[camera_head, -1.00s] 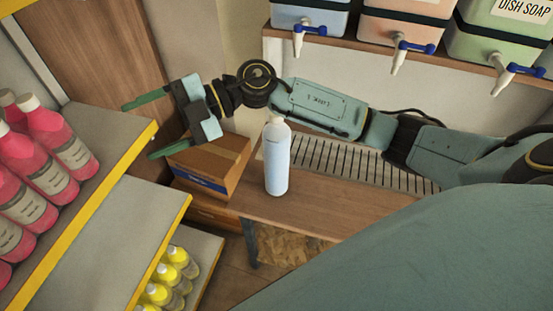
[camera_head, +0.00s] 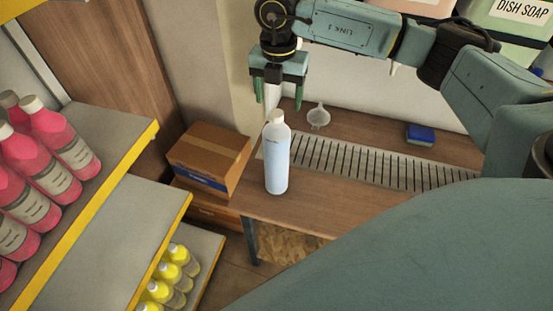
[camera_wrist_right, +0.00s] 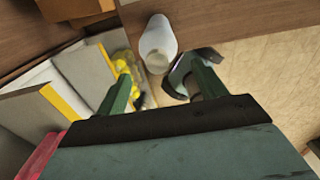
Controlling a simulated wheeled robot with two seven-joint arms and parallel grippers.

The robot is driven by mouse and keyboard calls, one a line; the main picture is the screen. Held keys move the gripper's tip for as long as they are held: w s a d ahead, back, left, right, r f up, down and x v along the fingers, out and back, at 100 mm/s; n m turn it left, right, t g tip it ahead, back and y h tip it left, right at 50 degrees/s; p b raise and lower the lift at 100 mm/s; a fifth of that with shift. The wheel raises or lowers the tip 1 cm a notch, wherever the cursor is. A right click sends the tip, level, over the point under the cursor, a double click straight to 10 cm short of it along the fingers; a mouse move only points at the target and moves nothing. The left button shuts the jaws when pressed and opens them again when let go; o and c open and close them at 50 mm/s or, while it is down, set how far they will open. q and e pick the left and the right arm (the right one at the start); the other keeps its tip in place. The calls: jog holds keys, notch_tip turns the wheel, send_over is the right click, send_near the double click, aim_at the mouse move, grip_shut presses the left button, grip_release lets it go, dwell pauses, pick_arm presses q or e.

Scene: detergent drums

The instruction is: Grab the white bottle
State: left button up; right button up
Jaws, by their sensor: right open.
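The white bottle (camera_head: 276,160), pale bluish-white with a white cap, stands upright near the left end of the wooden bench (camera_head: 310,205). My right gripper (camera_head: 279,98) points down behind and above the bottle in the head view. Its green fingers are apart, with nothing held between them. The right wrist view shows the open fingers (camera_wrist_right: 160,72) and the white bottle (camera_wrist_right: 157,40) beyond them, roughly centred between the tips. The gripper is apart from the bottle. My left gripper does not show.
A cardboard box (camera_head: 208,155) stands left of the bottle. A slatted drain grate (camera_head: 375,168), a clear funnel (camera_head: 318,116) and a blue sponge (camera_head: 420,134) are behind and right. Shelves with pink bottles (camera_head: 60,140) and yellow bottles (camera_head: 172,270) stand left.

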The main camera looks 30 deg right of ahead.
aim_at(276, 113)
jog(key=f, duration=0.7)
jog(key=shift+w+a+f+p, duration=0.1)
jog(key=shift+a+f+p, duration=0.1)
jog(key=shift+p, duration=0.2)
jog(key=shift+c, duration=0.4)
grip_shut()
jog(key=shift+r, duration=0.15)
